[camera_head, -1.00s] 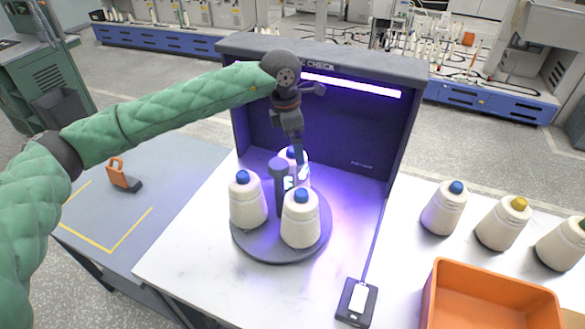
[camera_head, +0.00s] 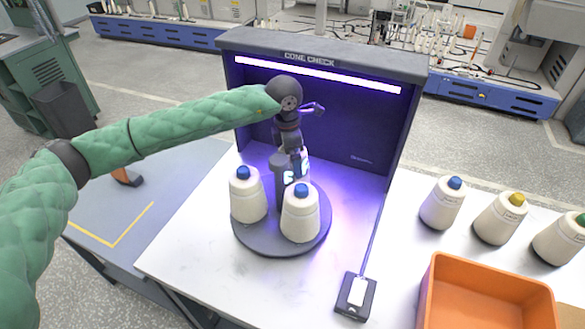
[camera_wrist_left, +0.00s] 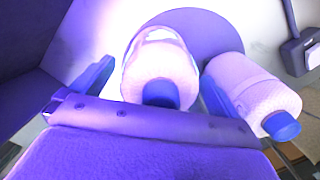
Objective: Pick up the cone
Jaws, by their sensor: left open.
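Three cream cones with blue tips stand on a dark round turntable (camera_head: 262,250) inside the lit booth: a left one (camera_head: 247,196), a front one (camera_head: 300,216) and a back one (camera_head: 305,165). My left gripper (camera_head: 297,163) is down at the back cone, pointing downward, and hides most of it in the head view. In the left wrist view a cone (camera_wrist_left: 160,70) sits between the two open fingers, its blue tip towards the camera. Another cone (camera_wrist_left: 258,95) is just outside the right finger. Whether a finger touches either cone cannot be told.
The booth (camera_head: 345,130) has walls and a roof close around the arm. A corded device (camera_head: 355,296) lies in front. Right are more cones (camera_head: 443,203) and an orange bin (camera_head: 490,300). The white table's front left is clear.

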